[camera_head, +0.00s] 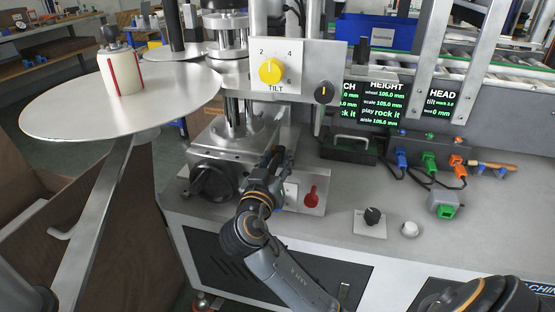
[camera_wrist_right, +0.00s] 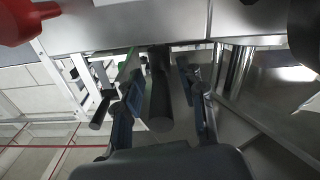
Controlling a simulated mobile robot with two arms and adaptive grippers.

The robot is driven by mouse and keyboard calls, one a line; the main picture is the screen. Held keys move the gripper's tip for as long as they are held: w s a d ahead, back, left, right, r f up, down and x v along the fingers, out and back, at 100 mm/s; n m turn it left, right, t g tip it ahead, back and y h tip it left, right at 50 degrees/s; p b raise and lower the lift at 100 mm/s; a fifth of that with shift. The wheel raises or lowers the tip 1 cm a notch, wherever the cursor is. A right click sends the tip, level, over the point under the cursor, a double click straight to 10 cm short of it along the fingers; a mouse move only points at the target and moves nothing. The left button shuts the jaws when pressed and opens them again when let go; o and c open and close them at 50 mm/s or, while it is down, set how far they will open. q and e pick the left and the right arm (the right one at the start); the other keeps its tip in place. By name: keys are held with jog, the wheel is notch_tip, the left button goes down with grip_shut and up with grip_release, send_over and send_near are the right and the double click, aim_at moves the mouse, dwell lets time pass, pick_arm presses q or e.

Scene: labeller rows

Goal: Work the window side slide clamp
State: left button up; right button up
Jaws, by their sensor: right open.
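My right gripper (camera_head: 272,168) is in front of the labeller's metal column, above a pale plate on the bench. In the right wrist view its two fingers (camera_wrist_right: 165,100) are apart, with a dark cylindrical handle (camera_wrist_right: 160,108) between them. The handle looks like a clamp lever; I cannot tell for sure that it is the window side slide clamp. I see no clear contact of the fingers with it. In the head view the gripper hides most of that spot. My left gripper is not in view.
A round metal disc (camera_head: 60,105) spreads at the left.

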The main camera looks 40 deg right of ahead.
jog(key=shift+w+d, duration=0.25)
jog(key=shift+d, duration=0.05)
jog(key=shift+c, duration=0.4)
grip_shut()
